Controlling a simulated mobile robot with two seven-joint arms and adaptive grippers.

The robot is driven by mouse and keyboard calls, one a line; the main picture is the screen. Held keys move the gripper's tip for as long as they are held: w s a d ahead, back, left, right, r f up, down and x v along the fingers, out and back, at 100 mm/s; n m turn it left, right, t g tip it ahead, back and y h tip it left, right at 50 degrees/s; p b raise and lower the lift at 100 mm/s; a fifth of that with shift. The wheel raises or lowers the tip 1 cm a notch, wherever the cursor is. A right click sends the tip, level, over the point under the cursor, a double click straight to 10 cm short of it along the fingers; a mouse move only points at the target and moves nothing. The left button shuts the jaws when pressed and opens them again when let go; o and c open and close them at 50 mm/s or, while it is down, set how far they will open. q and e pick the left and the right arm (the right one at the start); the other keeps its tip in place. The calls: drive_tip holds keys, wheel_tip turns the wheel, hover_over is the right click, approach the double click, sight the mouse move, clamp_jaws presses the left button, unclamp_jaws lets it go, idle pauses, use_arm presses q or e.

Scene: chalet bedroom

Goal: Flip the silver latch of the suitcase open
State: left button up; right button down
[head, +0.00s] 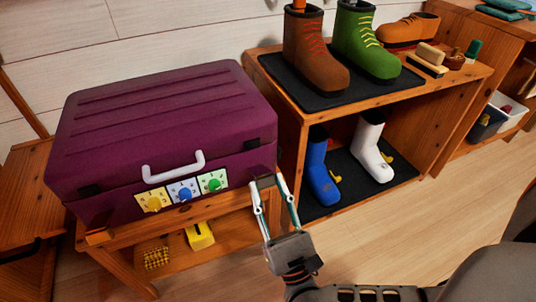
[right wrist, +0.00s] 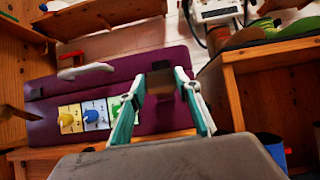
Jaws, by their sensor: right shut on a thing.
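The purple suitcase (head: 165,120) lies closed on a low wooden stand, its white handle (head: 173,167) and three coloured dials (head: 183,191) on the front. In the right wrist view the suitcase (right wrist: 105,85) fills the middle. Small dark fittings sit at the lid seam, one on the left (head: 88,190) and one on the right (head: 252,144). My right gripper (head: 264,183) is at the front right corner, its fingers closed on a dark, flat piece, apparently the latch (right wrist: 160,82), which looks dark rather than silver. The fingertips partly hide it. My left gripper is out of view.
A yellow box (head: 199,236) is under the suitcase. The floor in front is clear.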

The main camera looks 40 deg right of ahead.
drive_tip(key=shift+f, duration=0.35)
drive_tip(key=c, duration=1.4)
unclamp_jaws()
drive_tip(key=shift+c, duration=0.2)
drive_tip(key=shift+r, duration=0.15)
wheel_tip(320, 180, up, 10)
